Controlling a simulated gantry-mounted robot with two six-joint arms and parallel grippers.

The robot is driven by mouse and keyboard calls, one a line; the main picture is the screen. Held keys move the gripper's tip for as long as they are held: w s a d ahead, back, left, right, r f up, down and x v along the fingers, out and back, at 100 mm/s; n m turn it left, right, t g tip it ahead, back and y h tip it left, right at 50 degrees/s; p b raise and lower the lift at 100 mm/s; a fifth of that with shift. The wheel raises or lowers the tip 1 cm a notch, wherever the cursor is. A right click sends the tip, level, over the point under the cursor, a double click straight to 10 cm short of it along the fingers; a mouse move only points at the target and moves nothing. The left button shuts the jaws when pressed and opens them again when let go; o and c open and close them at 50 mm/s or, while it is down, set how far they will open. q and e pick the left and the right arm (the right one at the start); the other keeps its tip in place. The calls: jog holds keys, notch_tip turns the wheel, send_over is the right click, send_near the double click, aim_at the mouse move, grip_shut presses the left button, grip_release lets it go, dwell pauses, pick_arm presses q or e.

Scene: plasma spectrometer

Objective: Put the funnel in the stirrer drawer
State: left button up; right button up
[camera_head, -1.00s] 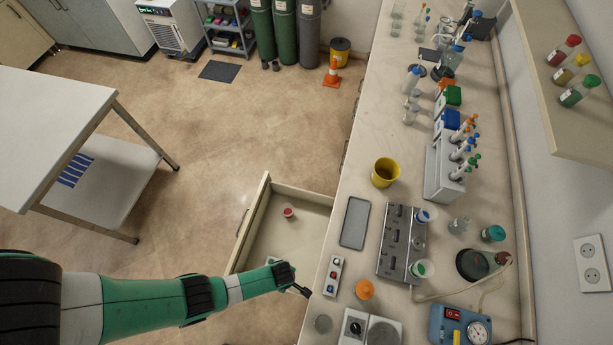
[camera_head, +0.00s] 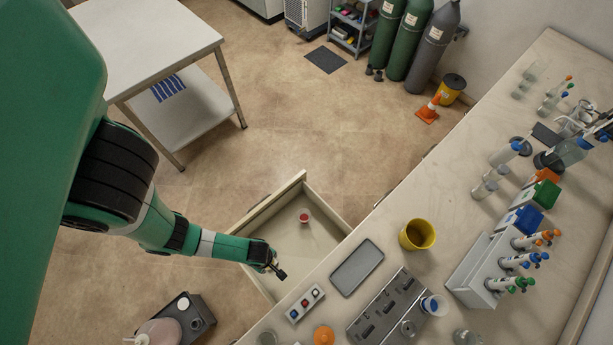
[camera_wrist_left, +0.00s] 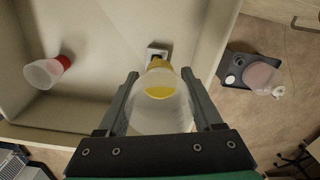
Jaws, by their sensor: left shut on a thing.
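The held funnel (camera_wrist_left: 160,92), translucent with a yellow part, sits between the two fingers of my left gripper (camera_wrist_left: 160,95) in the left wrist view. The gripper is shut on it. The stirrer drawer (camera_head: 238,222) is pulled open from the bench, and its pale inside (camera_wrist_left: 105,100) fills much of the left wrist view. In the head view my left gripper (camera_head: 278,270) is over the drawer's near end, close to the bench edge; the funnel cannot be made out there. My right gripper is not in view.
A red and translucent piece (camera_head: 305,215) lies in the drawer. The bench holds a small button box (camera_head: 304,303), grey tray (camera_head: 357,267), yellow cup (camera_head: 417,235) and dark block (camera_head: 388,312). A dark device (camera_head: 198,318) stands left of the drawer. A white table (camera_head: 150,45) is far left.

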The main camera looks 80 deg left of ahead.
pick_arm(q)
jog(key=w+a+f+b, duration=0.3)
jog(key=w+a+f, duration=0.15)
jog(key=a, duration=0.35)
jog(key=b, duration=0.5)
send_over(285, 236)
jog(key=d, duration=0.1)
notch_tip(285, 236, down, 5)
jog(key=shift+s+r, duration=0.15)
jog(key=shift+r, duration=0.05)
jog(key=f+b, duration=0.2)
jog(key=a+f+b, duration=0.1)
jog(key=shift+w+f, duration=0.3)
jog(key=shift+f, duration=0.05)
jog(key=shift+d+f+b, duration=0.1)
jog(key=shift+f+b, duration=0.15)
jog(key=shift+b, duration=0.1)
jog(key=shift+s+r, duration=0.1)
jog(key=shift+r, duration=0.1)
jog(key=shift+f, duration=0.2)
jog(key=o, duration=1.4)
jog(key=shift+r, duration=0.1)
